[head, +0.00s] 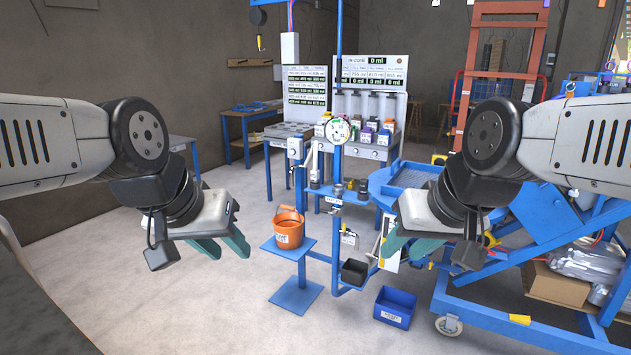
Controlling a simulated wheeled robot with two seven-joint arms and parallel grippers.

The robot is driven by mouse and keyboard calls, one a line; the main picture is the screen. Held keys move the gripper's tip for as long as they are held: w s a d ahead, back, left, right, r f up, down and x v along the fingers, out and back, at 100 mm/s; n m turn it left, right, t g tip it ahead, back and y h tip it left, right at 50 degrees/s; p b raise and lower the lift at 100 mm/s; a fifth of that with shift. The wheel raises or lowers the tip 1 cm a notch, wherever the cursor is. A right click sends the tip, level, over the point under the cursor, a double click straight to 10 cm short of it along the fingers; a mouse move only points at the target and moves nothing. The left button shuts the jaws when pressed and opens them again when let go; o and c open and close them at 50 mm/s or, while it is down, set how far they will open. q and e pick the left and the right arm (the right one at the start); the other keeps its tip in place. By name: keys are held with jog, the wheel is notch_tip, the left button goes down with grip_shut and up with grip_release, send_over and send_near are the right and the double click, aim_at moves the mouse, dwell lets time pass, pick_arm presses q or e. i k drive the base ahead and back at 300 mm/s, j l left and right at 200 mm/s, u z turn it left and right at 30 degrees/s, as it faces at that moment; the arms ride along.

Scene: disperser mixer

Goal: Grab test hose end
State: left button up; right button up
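I cannot make out a test hose end for certain in the head view. The blue dispensing stand (337,225) is at the centre, with a round dial (338,130) on its post and small fittings (338,190) below the dial. Any hose there is too small to tell. My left gripper (224,246) hangs in the air left of the stand, its teal fingers apart and empty. My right gripper (408,248) hangs in front of the stand's right side, its teal fingers apart and empty. Neither visibly touches anything.
An orange bucket (289,230) stands on a blue platform left of the post. A black bin (354,272) and a blue bin (395,307) are low at the centre. A blue wheeled lift frame (500,300) fills the right. Floor at the left front is clear.

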aim_at(314, 175)
jog(key=i, duration=0.65)
jog(key=i+j+z, duration=0.4)
jog(key=i+j, duration=1)
jog(key=j, duration=0.3)
jog(key=i+j, duration=0.1)
jog(key=j, duration=0.35)
